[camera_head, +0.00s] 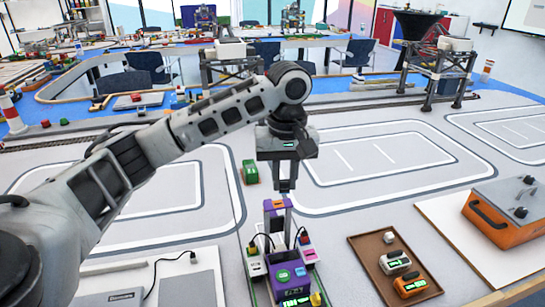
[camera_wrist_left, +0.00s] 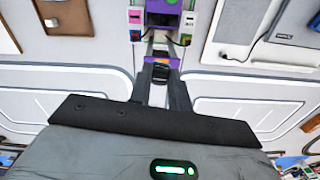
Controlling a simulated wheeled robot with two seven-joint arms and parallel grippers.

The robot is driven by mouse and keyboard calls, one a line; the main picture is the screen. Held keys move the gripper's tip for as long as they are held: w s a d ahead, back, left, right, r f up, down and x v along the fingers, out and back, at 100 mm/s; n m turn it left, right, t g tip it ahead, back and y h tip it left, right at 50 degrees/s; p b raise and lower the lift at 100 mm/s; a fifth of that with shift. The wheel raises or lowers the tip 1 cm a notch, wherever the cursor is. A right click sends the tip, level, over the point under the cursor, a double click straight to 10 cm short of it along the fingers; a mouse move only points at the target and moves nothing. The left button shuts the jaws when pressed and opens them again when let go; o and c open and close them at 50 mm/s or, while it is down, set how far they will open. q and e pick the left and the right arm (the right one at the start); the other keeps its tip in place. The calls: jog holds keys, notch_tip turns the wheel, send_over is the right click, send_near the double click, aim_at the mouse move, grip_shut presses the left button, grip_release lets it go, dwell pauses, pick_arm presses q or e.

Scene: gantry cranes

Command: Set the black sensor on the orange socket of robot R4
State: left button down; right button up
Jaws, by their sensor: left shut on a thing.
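My left gripper (camera_head: 286,187) points down in the head view, just above the top end of a purple robot (camera_head: 287,275). In the left wrist view the gripper (camera_wrist_left: 161,85) is shut on the black sensor (camera_wrist_left: 161,72), which sits between the two fingers. The sensor is hard to make out in the head view. The purple robot also shows at the top of the left wrist view (camera_wrist_left: 163,18). An orange patch (camera_head: 280,203), perhaps the socket, shows on the robot's top below the fingers. I cannot tell whether sensor and socket touch. My right gripper is not in view.
A brown tray (camera_head: 365,262) with several small modules lies right of the robot. An orange case (camera_head: 505,212) stands on a pale board at the far right. A green block (camera_head: 250,171) lies behind. Grey plates (camera_head: 190,290) lie at the front left.

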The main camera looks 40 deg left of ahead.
aim_at(278, 204)
pick_arm(q)
jog(key=shift+n, duration=0.9)
jog(key=shift+w+a+f, duration=0.2)
jog(key=shift+a+f, duration=0.15)
jog(key=shift+f, duration=0.4)
jog(key=shift+w+a+f, duration=0.15)
jog(key=shift+a+f, duration=0.25)
jog(key=shift+f, duration=0.35)
jog(key=shift+w+a+f, duration=0.2)
jog(key=shift+a+f, duration=0.15)
jog(key=shift+f, duration=0.4)
jog(key=shift+f, duration=0.4)
jog(key=c, duration=1.2)
grip_release()
jog(key=shift+c, duration=0.2)
jog(key=shift+r, duration=0.15)
notch_tip(278, 204, up, 16)
